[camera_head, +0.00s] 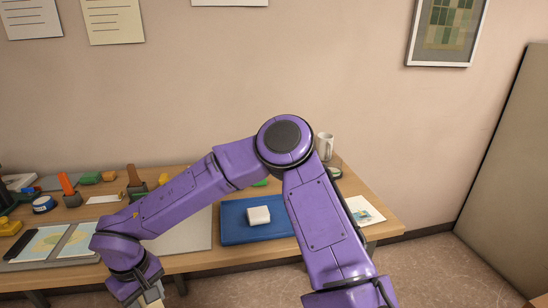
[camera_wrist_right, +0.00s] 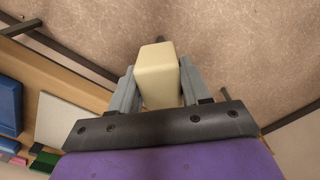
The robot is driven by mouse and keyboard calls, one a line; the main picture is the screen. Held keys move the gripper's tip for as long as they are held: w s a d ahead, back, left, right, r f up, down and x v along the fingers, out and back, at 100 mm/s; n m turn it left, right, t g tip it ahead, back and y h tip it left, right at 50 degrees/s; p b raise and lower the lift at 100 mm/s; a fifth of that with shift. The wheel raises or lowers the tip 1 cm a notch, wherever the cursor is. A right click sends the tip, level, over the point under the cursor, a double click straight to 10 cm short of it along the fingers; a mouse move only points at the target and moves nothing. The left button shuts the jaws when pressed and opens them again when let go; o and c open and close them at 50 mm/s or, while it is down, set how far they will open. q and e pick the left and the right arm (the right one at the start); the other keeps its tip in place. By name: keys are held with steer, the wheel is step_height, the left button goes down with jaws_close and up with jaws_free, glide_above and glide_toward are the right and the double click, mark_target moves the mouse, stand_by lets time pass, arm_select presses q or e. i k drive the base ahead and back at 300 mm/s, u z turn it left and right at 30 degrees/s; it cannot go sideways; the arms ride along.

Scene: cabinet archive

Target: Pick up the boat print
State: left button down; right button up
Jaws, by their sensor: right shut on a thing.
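My right gripper (camera_head: 152,296) is at the lower left of the head view, in front of the table's front edge and far from that print. In the wrist view my right gripper (camera_wrist_right: 155,85) is shut on a cream block (camera_wrist_right: 157,75), held over the floor. My left gripper is not in view.
A blue tray (camera_head: 232,230) with a white block (camera_head: 258,215) sits mid-table. A white mug (camera_head: 326,146) stands behind my arm. Map-like sheets (camera_head: 42,243), a tape roll (camera_head: 43,204) and several small items crowd the left. A framed picture (camera_head: 447,32) hangs on the wall.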

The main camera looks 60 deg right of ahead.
mark_target(365, 215)
steer(key=u, duration=0.6)
steer(key=k, duration=1.3)
steer(key=z, duration=2.2)
steer(key=i, duration=0.5)
